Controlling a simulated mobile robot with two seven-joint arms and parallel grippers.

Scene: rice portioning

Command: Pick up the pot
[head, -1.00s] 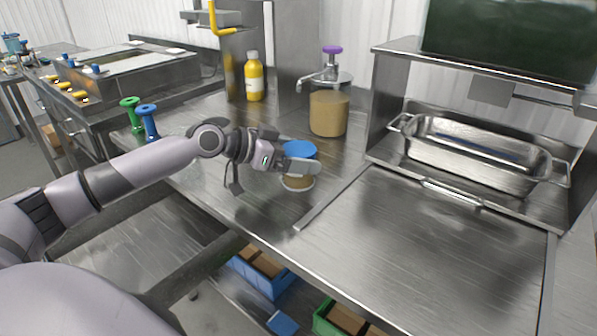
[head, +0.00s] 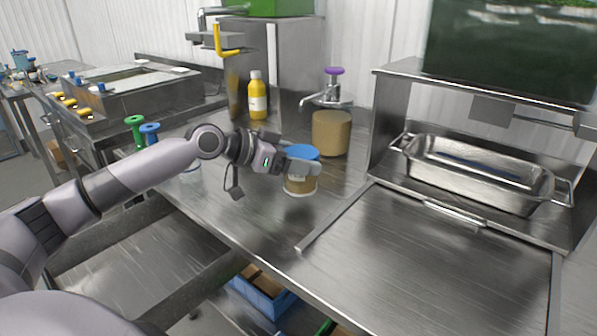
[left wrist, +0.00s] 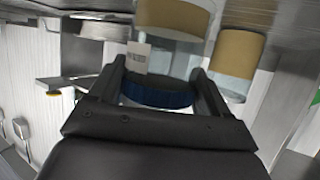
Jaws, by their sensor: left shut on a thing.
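The pot (head: 301,184) is a clear jar with brown contents, a pale label and a blue lid. The pot appears held a little above the steel worktop. In the left wrist view the blue lid (left wrist: 160,93) lies between the fingers (left wrist: 161,92), with the label and brown contents beyond it. My right gripper is not in view.
A dispenser jar with a purple knob (head: 331,132) stands close behind the pot. A yellow bottle (head: 257,98) stands further back. A steel tray (head: 480,180) sits at the right under a shelf (head: 480,85). The worktop (head: 420,240) in front of the tray is clear.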

